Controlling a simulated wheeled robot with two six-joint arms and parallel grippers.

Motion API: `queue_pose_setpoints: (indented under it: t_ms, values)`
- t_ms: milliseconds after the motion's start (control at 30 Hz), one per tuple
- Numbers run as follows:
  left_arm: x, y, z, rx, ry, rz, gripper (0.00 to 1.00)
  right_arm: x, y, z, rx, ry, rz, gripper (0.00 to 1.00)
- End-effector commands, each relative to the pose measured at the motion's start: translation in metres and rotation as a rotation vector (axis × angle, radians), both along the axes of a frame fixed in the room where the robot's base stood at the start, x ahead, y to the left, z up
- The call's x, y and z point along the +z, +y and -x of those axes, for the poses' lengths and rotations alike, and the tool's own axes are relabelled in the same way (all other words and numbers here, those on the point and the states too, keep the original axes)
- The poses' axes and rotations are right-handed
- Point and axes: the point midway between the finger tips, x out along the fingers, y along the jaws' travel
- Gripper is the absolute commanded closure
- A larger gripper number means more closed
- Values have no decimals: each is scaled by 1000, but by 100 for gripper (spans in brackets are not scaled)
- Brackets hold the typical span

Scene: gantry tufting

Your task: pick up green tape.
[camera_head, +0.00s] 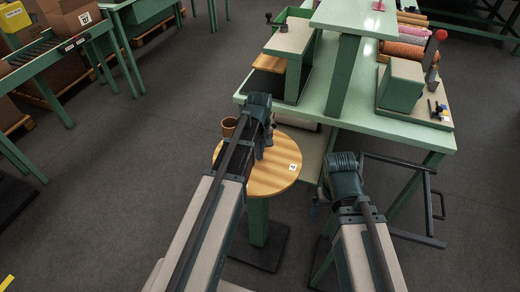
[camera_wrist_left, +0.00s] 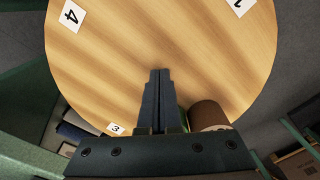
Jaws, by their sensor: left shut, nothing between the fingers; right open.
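The round wooden table (camera_head: 262,182) stands in front of me, and its top fills much of the left wrist view (camera_wrist_left: 110,60). My left gripper (camera_head: 266,143) is over this table, pointing down; in the left wrist view its fingers (camera_wrist_left: 160,75) are together and empty. A brown roll or cup (camera_head: 229,126) stands at the table's left edge; it also shows beside the fingers in the left wrist view (camera_wrist_left: 208,115). A thin green edge shows between it and the fingers; I cannot tell whether this is green tape. My right gripper (camera_head: 319,203) is low beside the green bench, its fingers barely visible.
The green workbench (camera_head: 335,108) stands behind the round table, with a shelf, a clamp device and pink and orange rolls (camera_head: 403,50). A dark metal frame (camera_head: 432,205) stands at right. A conveyor (camera_head: 45,55) with boxes is at upper left. Floor at left is clear.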

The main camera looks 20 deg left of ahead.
Motion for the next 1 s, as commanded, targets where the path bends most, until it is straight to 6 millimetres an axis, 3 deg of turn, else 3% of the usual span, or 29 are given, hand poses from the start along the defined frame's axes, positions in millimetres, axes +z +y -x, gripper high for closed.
queue_pose_setpoints:
  t_ms: [33, 533, 700, 1000]
  values:
    - [15, 0, -2, 0, 0, 0, 100, 15, 0, 0, 0, 0, 0, 0]
    - [86, 0, -2, 0, 0, 0, 100, 86, 0, 0, 0, 0, 0, 0]
    - [96, 0, -2, 0, 0, 0, 100, 96, 0, 0, 0, 0, 0, 0]
    - [93, 1, -3, 8, 2, 3, 100, 93, 0, 0, 0, 0, 0, 0]
